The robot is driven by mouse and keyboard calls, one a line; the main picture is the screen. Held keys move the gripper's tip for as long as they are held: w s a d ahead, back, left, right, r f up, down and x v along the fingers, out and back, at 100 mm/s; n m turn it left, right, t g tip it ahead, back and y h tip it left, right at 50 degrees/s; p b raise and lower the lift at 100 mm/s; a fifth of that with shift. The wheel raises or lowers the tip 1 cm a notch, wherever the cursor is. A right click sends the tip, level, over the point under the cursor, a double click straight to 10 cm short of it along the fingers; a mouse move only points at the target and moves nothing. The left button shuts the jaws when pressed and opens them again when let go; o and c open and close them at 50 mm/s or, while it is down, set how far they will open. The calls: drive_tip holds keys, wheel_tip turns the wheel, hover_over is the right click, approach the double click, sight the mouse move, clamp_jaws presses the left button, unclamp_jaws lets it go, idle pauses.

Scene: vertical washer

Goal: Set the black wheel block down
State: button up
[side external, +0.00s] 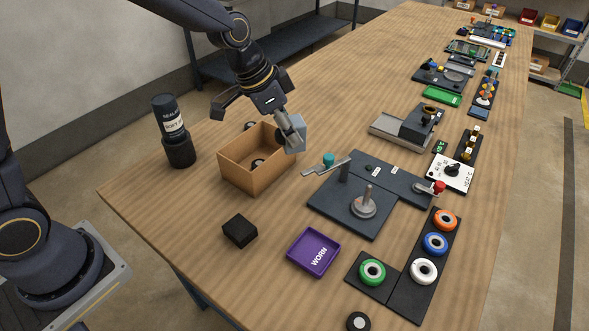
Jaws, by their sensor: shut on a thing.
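My gripper (293,142) is over the right rim of an open wooden box (242,177), pointing down. It is shut on a small piece that shows as a grey block (299,130) with a dark round part on its left; I take this to be the black wheel block. The fingers partly cover it, and I cannot tell whether it touches the box. Dark rings (257,163) lie inside the box. A plain black block (240,231) sits apart on the table, in front of the box.
A dark bottle (172,130) stands left of the box. A purple WORN tray (313,251) lies in front. A dark fixture plate (350,212) with a post and washer is at right, beside a rack of coloured rings (425,269). Bare table lies around the black block.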

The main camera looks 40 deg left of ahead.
drive_tip(key=s+d+r+m+g, duration=0.1)
drive_tip(key=s+d+m+g, duration=0.35)
drive_tip(key=s+m, duration=0.55)
drive_tip(key=s+d+r+m+g, duration=0.1)
drive_tip(key=s+d+m+g, duration=0.3)
drive_tip(key=s+m, duration=0.55)
drive_tip(key=shift+t, duration=0.55)
drive_tip(key=f, duration=1.7)
drive_tip(key=shift+s+d, duration=0.3)
drive_tip(key=shift+s, duration=0.1)
drive_tip(key=shift+f, duration=0.35)
drive_tip(key=shift+f, duration=0.1)
drive_tip(key=o, duration=1.2)
